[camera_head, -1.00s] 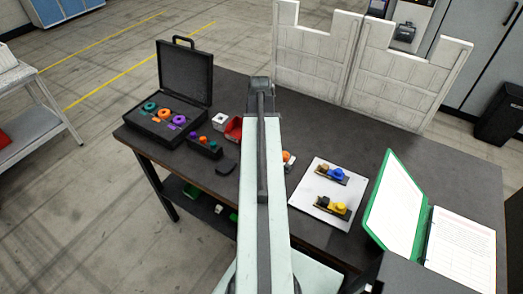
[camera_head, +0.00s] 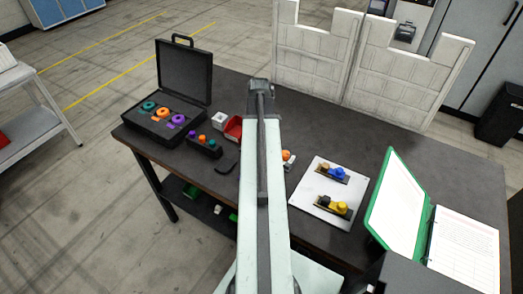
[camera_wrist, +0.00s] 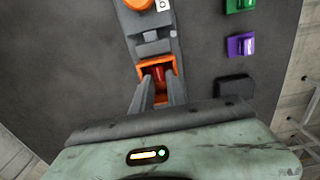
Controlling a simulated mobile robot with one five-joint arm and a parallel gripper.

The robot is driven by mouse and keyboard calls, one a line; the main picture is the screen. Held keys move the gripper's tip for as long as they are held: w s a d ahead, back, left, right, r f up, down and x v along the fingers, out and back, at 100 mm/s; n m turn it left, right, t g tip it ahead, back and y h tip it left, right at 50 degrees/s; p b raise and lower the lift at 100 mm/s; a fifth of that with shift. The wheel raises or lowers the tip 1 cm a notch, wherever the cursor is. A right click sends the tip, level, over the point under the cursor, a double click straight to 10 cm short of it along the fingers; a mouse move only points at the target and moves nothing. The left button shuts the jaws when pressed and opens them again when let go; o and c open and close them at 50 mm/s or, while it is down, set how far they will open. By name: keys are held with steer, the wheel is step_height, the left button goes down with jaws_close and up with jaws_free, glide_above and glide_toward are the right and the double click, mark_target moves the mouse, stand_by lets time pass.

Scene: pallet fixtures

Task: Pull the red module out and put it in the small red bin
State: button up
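In the wrist view the red module (camera_wrist: 158,74) sits inside an orange-rimmed slot (camera_wrist: 144,69) in a grey fixture. My gripper (camera_wrist: 158,79) reaches into the slot, one finger on each side of the red module. The fingers stand apart with red between them; I cannot tell whether they press on it. In the head view the small red bin (camera_head: 233,128) stands on the dark table, just left of my arm and partly hidden by it. My gripper and the red module are hidden behind my arm there.
An open black case (camera_head: 165,117) with coloured rings stands at the table's left. A white cube (camera_head: 219,119) is beside the red bin. A white plate (camera_head: 323,207) with blue and yellow parts and a green folder (camera_head: 396,205) lie to the right. White panels (camera_head: 315,50) stand behind.

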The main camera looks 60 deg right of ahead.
steer(key=shift+f+b, duration=0.75)
steer(key=shift+f, duration=0.05)
steer(key=shift+r, duration=0.2)
stand_by(0.4)
jaws_close()
stand_by(1.6)
